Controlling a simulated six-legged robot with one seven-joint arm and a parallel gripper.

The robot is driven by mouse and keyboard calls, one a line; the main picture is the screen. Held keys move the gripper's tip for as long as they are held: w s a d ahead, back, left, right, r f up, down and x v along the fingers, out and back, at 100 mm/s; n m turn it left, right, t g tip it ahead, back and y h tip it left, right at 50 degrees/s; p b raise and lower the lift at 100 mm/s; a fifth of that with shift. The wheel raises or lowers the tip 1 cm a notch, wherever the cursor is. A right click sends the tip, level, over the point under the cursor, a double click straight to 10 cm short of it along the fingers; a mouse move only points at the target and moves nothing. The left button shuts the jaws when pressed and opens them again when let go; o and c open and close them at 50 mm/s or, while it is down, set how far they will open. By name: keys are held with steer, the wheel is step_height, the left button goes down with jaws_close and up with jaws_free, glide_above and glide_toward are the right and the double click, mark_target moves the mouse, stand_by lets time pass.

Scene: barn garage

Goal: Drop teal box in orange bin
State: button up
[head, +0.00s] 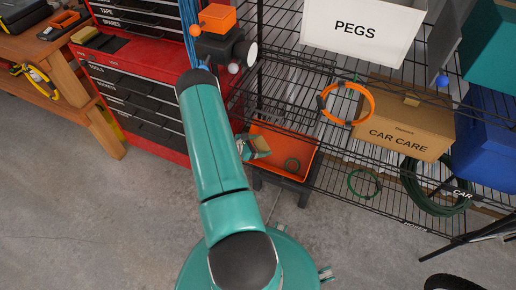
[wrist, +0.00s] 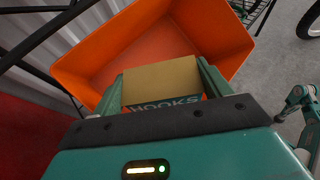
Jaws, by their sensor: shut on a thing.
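The orange bin (head: 304,168) sits low beside the wire shelf in the head view, on a dark stand. In the wrist view the bin (wrist: 215,38) opens beyond my fingers. My gripper (wrist: 163,82) is shut on a small box (wrist: 160,82) with a tan face and a dark teal band lettered HOOKS. In the head view the box (head: 259,145) shows by the end of my arm, over the bin's left part. My gripper is mostly hidden behind my arm there. The height of the box above the bin floor is hard to tell.
A red tool chest (head: 135,60) stands left. The wire shelf (head: 340,160) on the right holds a white PEGS bin (head: 365,30) and a CAR CARE carton (head: 405,125). Concrete floor is open at lower left.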

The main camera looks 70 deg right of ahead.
steer(key=shift+d+f, duration=0.15)
steer(key=shift+d, duration=0.35)
steer(key=o, duration=1)
steer(key=v, duration=1.3)
steer(key=shift+w+a+r, duration=0.15)
steer(key=shift+a+r, duration=0.05)
steer(key=shift+a, duration=0.1)
